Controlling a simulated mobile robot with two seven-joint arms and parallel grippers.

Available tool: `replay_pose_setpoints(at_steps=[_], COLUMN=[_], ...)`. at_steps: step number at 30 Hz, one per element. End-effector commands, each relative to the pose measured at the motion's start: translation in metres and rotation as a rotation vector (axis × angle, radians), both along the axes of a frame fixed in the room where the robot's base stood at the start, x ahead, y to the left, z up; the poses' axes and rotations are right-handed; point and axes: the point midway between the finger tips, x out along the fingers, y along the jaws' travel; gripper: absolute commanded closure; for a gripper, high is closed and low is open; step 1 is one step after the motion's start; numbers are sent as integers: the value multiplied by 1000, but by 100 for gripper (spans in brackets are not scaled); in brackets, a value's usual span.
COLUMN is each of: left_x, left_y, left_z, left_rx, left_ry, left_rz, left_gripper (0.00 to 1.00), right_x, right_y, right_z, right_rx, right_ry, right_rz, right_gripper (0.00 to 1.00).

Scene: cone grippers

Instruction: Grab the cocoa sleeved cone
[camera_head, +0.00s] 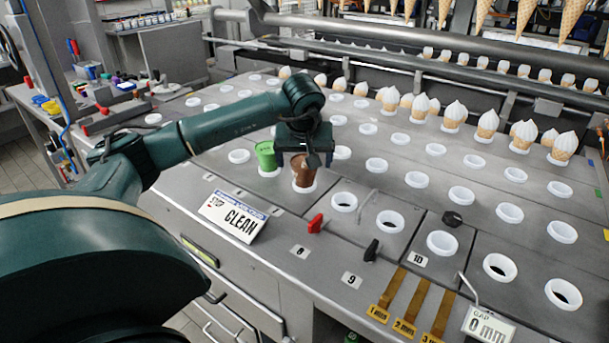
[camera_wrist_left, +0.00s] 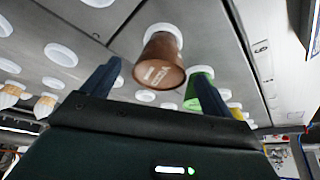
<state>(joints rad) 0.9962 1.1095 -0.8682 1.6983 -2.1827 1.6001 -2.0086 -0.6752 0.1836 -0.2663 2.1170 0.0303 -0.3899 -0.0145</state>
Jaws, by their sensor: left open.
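The cocoa sleeved cone (camera_head: 304,173) is a brown cup-like sleeve seated in a white ring on the grey counter, right beside a green sleeved one (camera_head: 266,157). My left gripper (camera_head: 304,152) is open just above and behind the brown sleeve, partly covering its top in the head view. In the left wrist view the brown sleeve (camera_wrist_left: 158,68) shows between the two dark blue fingers of my left gripper (camera_wrist_left: 156,72), with pale lettering on its side. I cannot tell whether the fingers are level with it. My right gripper is not in view.
The green sleeve (camera_wrist_left: 195,90) is close to the right finger in the left wrist view. Empty white rings (camera_head: 344,202) fill the counter nearby. A "CLEAN" sign (camera_head: 233,217) and a red knob (camera_head: 316,224) stand in front. Cream-topped cones (camera_head: 487,122) line the back.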

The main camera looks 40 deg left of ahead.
Motion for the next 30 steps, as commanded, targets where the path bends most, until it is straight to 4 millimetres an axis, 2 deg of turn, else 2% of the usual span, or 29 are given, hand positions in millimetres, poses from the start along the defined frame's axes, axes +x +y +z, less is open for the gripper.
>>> replay_pose_setpoints(at_steps=[4,9,17,30], left_x=[9,15,16,16], left_y=[9,13,14,14], left_z=[-20,-37,-39,-38], left_rx=[-1,0,0,0], left_ry=[5,3,0,0], left_rz=[2,0,-1,0], left_gripper=[14,14,14,50], right_x=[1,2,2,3], right_y=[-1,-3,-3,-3], right_z=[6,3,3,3], right_rx=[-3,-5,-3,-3], right_ry=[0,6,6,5], right_rz=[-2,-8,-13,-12], right_gripper=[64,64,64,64])
